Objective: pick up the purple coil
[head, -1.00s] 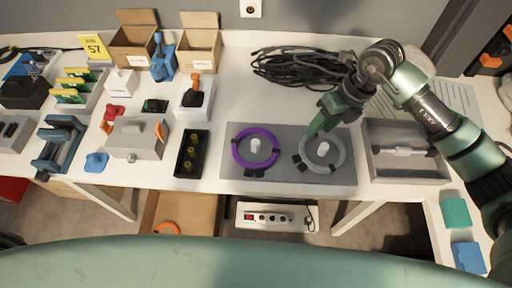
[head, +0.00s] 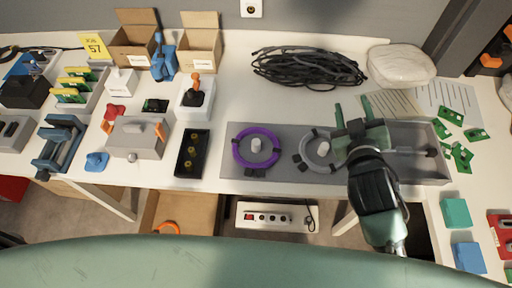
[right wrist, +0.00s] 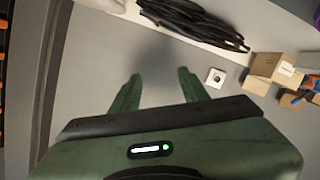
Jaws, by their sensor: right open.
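The purple coil (head: 239,157) is a ring lying on the grey mat (head: 285,173), around a short white post (head: 256,145). A grey coil (head: 337,165) lies to its right around another post, partly hidden by my right gripper. My right gripper (head: 353,111) is open and empty, right of both coils, with its fingers pointing to the back of the table. In the right wrist view the two green fingers (right wrist: 158,92) are apart with nothing between them. Only a purple bit at the right edge shows there. My left gripper is not in view.
A bundle of black cable (head: 308,68) lies behind the mat. A grey tray (head: 425,172) is right of the mat, partly behind my right arm. A black tray (head: 192,153) is left of the mat. Green boards (head: 450,116) lie at the right.

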